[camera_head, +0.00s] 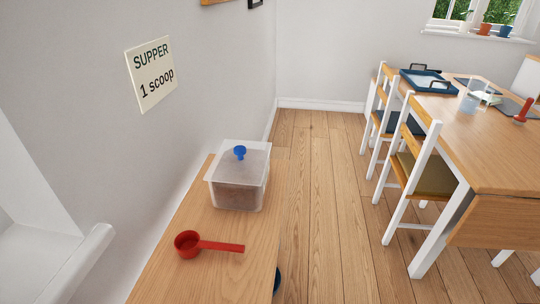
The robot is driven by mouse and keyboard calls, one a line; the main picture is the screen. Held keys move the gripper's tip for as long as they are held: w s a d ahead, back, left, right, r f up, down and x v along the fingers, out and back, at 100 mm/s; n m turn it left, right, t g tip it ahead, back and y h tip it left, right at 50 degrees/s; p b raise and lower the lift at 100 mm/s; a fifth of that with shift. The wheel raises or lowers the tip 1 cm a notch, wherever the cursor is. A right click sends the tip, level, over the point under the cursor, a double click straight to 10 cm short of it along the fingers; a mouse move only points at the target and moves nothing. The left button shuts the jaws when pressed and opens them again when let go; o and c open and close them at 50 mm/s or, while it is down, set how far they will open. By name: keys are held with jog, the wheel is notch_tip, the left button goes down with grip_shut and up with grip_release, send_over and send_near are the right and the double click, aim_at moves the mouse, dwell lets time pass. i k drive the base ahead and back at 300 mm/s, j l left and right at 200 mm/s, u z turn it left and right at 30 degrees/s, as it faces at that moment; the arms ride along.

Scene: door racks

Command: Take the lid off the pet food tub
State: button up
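The pet food tub (240,196) is a clear, boxy container with brown contents. It stands upright on a narrow wooden table (220,278) against the left wall. Its translucent lid (219,165) sits on top of it, with a blue knob (239,152) standing up from the middle. My gripper is not in view.
A red scoop (188,243) lies in front of the tub, its handle pointing right. A sign (151,75) on the wall reads "SUPPER 1 scoop". Chairs (430,176) and a dining table (500,155) stand at right. The wooden floor (325,200) between is clear.

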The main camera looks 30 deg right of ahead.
aim_at(240, 162)
jog(key=i+l, duration=0.15)
jog(key=l, duration=0.3)
jog(key=i+l+u, duration=0.1)
jog(key=l, duration=0.35)
jog(key=i+l, duration=0.15)
jog(key=l, duration=0.3)
jog(key=i+l+u, duration=0.1)
jog(key=l, duration=0.35)
jog(key=u, duration=1.5)
jog(key=l, duration=0.1)
